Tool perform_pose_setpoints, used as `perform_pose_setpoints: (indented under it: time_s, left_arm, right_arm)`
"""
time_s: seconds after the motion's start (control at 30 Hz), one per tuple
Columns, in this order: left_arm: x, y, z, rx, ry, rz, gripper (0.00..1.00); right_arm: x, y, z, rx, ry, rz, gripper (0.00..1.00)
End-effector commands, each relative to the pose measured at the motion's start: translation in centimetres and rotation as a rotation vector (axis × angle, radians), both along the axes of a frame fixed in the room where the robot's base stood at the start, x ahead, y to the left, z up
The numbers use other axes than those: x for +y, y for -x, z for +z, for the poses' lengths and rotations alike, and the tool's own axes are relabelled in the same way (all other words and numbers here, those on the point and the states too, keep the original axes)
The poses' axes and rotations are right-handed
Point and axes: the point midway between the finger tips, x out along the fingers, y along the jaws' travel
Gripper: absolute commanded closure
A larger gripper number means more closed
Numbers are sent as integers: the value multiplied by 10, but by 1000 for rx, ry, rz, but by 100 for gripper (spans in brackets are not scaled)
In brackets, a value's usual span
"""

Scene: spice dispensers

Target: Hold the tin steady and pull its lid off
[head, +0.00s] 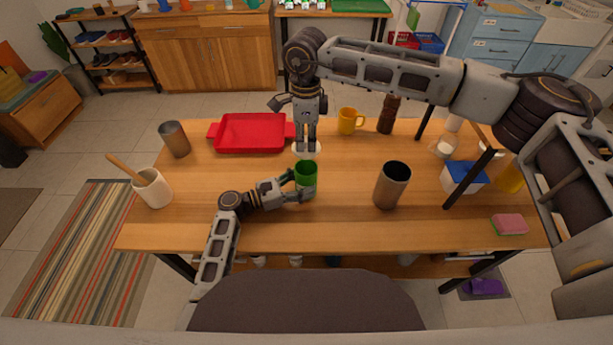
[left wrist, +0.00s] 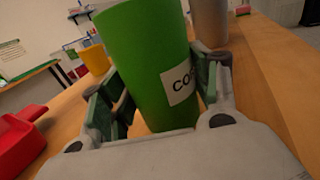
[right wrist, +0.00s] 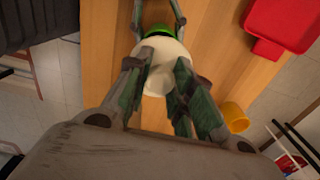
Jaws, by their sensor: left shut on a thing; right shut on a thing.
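The green tin (head: 306,182) stands near the middle of the wooden table, and its label, starting "CO", shows in the left wrist view (left wrist: 150,60). My left gripper (head: 299,191) is shut around the tin's body from the left. My right gripper (head: 306,146) points down and is shut on the white lid (head: 307,149). The lid appears apart from the tin, just above and behind its rim in the head view. In the right wrist view the lid (right wrist: 166,66) sits between the fingers and hides most of the tin (right wrist: 157,31).
A red tray (head: 250,133) and a yellow mug (head: 349,121) are behind. A metal cup (head: 391,186) stands to the right, another (head: 175,139) to the left by a white crock (head: 154,189). A blue-lidded container (head: 464,177) and a sponge (head: 509,224) are at right. The front table strip is clear.

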Motion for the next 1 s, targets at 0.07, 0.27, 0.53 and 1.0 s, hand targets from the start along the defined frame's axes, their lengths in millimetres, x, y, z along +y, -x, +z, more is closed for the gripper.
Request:
perform_pose_setpoints:
  time_s: [0.07,0.27,0.53,1.0]
  left_arm:
    - [1,0,-1,2,-1,1,58]
    - [1,0,-1,2,-1,1,58]
    - [0,0,-1,2,-1,1,14]
    - [3,1,-1,0,-1,1,14]
  right_arm:
    - [0,0,2,-1,0,0,98]
    - [0,0,3,0,-1,0,98]
    - [0,0,3,0,-1,0,98]
    - [0,0,3,0,-1,0,98]
